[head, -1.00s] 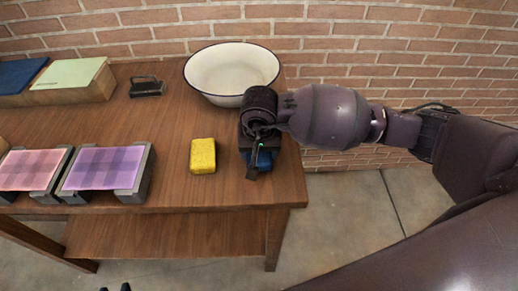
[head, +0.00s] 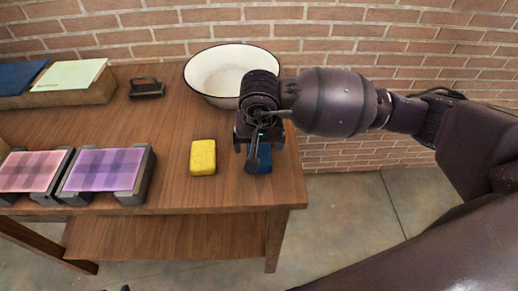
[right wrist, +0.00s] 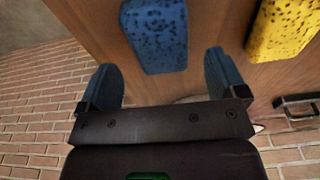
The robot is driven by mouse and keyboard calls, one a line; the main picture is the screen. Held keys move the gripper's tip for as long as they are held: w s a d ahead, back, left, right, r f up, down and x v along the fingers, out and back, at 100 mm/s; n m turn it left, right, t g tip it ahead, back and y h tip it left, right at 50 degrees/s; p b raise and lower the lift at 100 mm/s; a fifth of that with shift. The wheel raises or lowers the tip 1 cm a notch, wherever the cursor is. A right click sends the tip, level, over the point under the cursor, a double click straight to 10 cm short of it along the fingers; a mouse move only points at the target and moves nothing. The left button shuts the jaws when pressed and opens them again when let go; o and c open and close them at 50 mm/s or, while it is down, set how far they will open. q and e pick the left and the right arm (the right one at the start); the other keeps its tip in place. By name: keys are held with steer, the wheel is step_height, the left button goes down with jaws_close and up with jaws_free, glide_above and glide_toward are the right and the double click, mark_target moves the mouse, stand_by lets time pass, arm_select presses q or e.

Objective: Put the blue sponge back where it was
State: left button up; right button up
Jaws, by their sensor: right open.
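The blue sponge (head: 265,160) lies on the wooden table near its right end, partly hidden by my right gripper in the head view. In the right wrist view the blue sponge (right wrist: 157,35) lies flat on the table, beyond the fingertips and between their lines. My right gripper (head: 256,158) is above the sponge with its jaws apart. In the right wrist view the open right gripper (right wrist: 162,82) has nothing between its two blue-padded fingers. My left gripper is not in view.
A yellow sponge (head: 203,157) lies just left of the blue one. A white basin (head: 212,70) stands behind. Two presses with pink (head: 32,171) and purple (head: 103,169) checked cloths are at left. A black-handled tool (head: 146,88) and a block with sheets (head: 75,97) sit farther back.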

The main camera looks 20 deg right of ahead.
step_height(320, 180, up, 8)
steer(key=s, duration=0.1)
steer(key=shift+a+f, duration=0.15)
steer(key=shift+f, duration=0.05)
steer(key=shift+s, duration=0.1)
stand_by(0.4)
